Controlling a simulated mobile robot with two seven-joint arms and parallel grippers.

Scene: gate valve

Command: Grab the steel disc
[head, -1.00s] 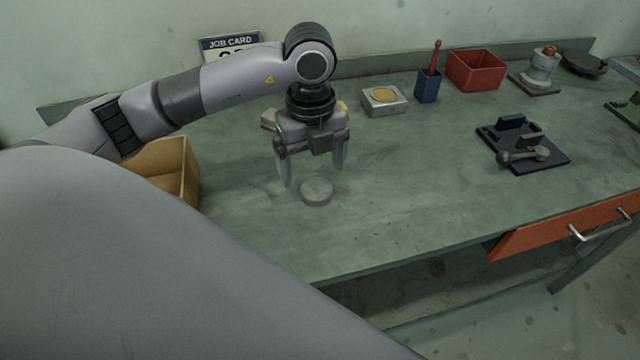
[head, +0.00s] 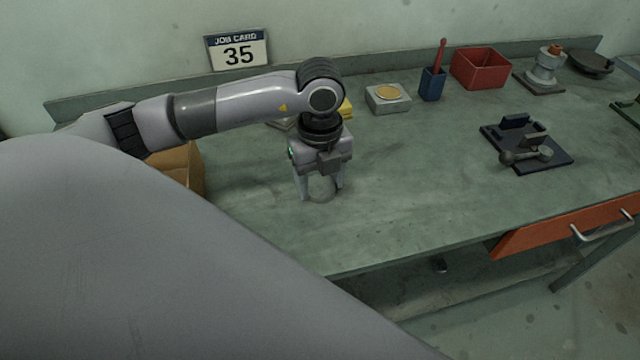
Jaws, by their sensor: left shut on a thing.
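The steel disc (head: 322,191) is a small grey round piece on the green workbench (head: 400,205), left of its middle and near the front. My left gripper (head: 321,193) points down over it, with one finger on each side. It is shut on the disc, which looks to be still at the bench surface. The gripper hides part of the disc. My right gripper is not in view.
A cardboard box (head: 190,168) stands left of the gripper. Behind are a box with a yellow disc (head: 388,97), a blue holder (head: 432,84), a red bin (head: 480,68) and a valve part (head: 546,72). A dark fixture (head: 526,146) lies right. The bench between is clear.

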